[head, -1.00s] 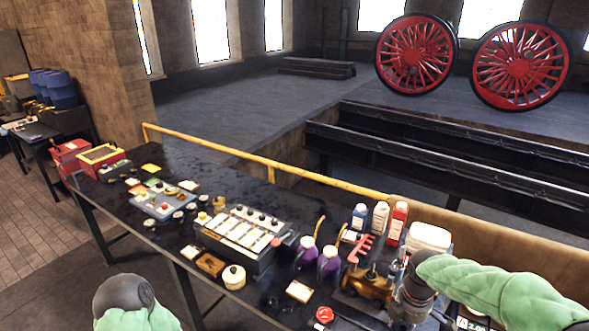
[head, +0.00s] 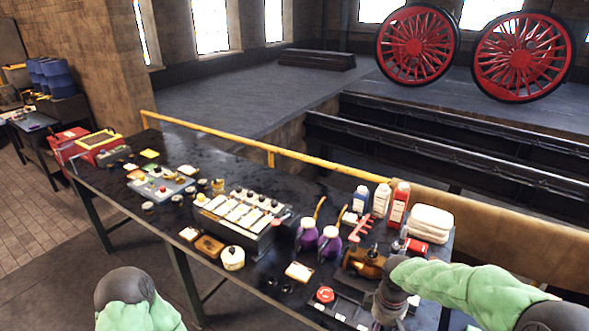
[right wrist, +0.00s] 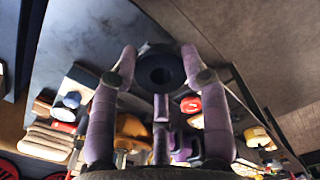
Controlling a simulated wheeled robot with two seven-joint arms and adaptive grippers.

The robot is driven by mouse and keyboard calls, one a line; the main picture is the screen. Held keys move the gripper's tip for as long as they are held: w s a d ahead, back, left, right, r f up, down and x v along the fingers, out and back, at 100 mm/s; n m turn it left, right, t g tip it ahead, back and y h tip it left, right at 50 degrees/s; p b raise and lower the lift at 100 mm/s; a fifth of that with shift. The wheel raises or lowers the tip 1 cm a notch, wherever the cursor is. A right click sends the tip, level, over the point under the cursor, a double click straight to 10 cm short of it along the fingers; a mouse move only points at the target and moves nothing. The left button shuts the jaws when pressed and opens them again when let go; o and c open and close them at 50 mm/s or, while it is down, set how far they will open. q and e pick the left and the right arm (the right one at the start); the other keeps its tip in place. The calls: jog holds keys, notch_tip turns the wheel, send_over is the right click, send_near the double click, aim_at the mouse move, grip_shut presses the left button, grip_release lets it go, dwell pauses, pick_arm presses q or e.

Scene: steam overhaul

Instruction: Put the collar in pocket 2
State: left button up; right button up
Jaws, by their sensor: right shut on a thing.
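The collar (right wrist: 146,66) is a dark ring with a round hole, seen in the right wrist view between the fingertips of my right gripper (right wrist: 159,66). The purple-padded fingers are shut on its two sides. In the head view my right gripper (head: 388,310) is over the front right of the bench, and the collar cannot be made out there. A dark tray (head: 348,308) with small white labels lies just left of it, partly hidden by my arm. I cannot tell which compartment is pocket 2. My left forearm shows at lower left, but its gripper is out of view.
The black bench (head: 255,288) holds a red button (head: 325,294), a brass fitting (head: 364,262), purple oil cans (head: 329,242), bottles (head: 381,200), folded white cloths (head: 431,220) and a switch box (head: 240,222). A yellow rail (head: 270,158) runs behind the bench.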

jog(key=a+f+m+b, duration=0.5)
jog(key=f+m, duration=0.3)
jog(key=f, duration=0.3)
jog(key=shift+s+m+b, duration=0.25)
jog(key=shift+m+b, duration=0.05)
jog(key=shift+b, duration=0.15)
